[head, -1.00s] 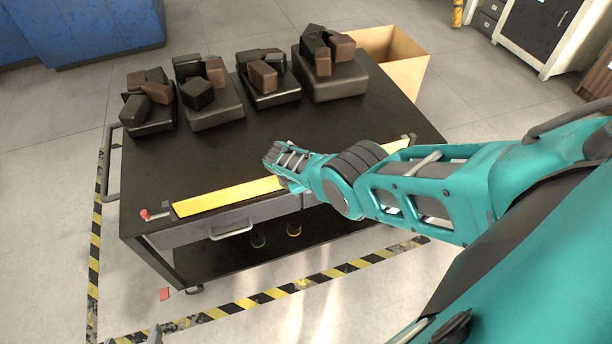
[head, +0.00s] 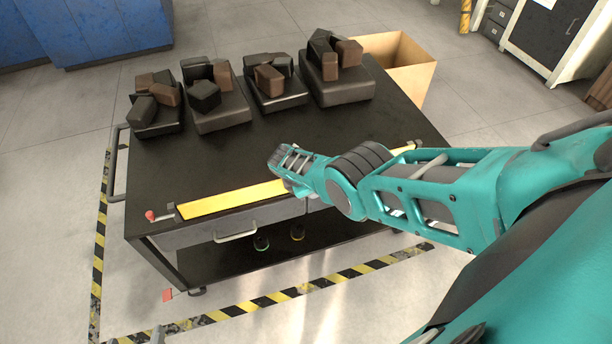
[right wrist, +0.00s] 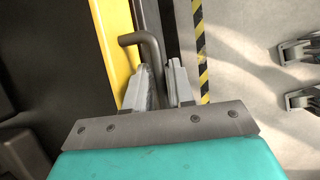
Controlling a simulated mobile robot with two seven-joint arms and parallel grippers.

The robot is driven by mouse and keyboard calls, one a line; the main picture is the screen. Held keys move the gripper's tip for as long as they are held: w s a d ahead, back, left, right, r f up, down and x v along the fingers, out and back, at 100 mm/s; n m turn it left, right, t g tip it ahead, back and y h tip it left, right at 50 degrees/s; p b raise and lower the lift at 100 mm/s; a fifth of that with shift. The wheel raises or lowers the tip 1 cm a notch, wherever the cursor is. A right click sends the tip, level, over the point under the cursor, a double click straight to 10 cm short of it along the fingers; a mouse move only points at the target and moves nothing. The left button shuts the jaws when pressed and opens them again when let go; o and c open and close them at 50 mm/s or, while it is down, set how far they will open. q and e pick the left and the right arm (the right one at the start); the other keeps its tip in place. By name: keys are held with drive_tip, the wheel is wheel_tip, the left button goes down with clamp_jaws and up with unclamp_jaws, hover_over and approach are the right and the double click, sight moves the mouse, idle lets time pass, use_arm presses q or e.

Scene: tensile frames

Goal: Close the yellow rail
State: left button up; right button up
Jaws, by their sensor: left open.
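The yellow rail (head: 232,199) lies along the front edge of the black cart top (head: 240,150). Its middle is hidden behind my right arm. In the right wrist view the rail (right wrist: 117,40) runs along the left of my right gripper (right wrist: 164,75). A grey bent handle (right wrist: 150,47) beside the rail sits between the right gripper's fingers, which look closed on it. In the head view the right fingers are hidden behind the wrist.
Several dark trays with black and brown blocks (head: 220,118) stand along the back of the cart. A red knob (head: 150,215) is at the rail's left end. A drawer handle (head: 236,232) sticks out in front. An open cardboard box (head: 412,80) stands behind. Striped tape (head: 270,299) marks the floor.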

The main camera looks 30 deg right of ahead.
drive_tip(key=p+v, duration=0.2)
drive_tip(key=v, duration=0.1)
drive_tip(key=p+v, duration=0.1)
drive_tip(key=v, duration=0.8)
drive_tip(key=shift+r, duration=0.3)
drive_tip(key=shift+s+f, duration=0.1)
idle(0.3)
drive_tip(key=s+a+f+m+t+y, duration=0.2)
drive_tip(key=s+f+m+t, duration=0.1)
drive_tip(key=s+f, duration=0.2)
drive_tip(key=s+a+r+m+t+y, duration=0.2)
drive_tip(key=s+a+r+m+t, duration=0.1)
drive_tip(key=s, duration=0.3)
drive_tip(key=s+a+r+m+t+y, duration=0.3)
drive_tip(key=s+r+m+t, duration=0.1)
drive_tip(key=s+r+m, duration=0.1)
drive_tip(key=shift+s+r+m, duration=0.35)
drive_tip(key=shift+s+m, duration=0.25)
drive_tip(key=shift+s, duration=0.6)
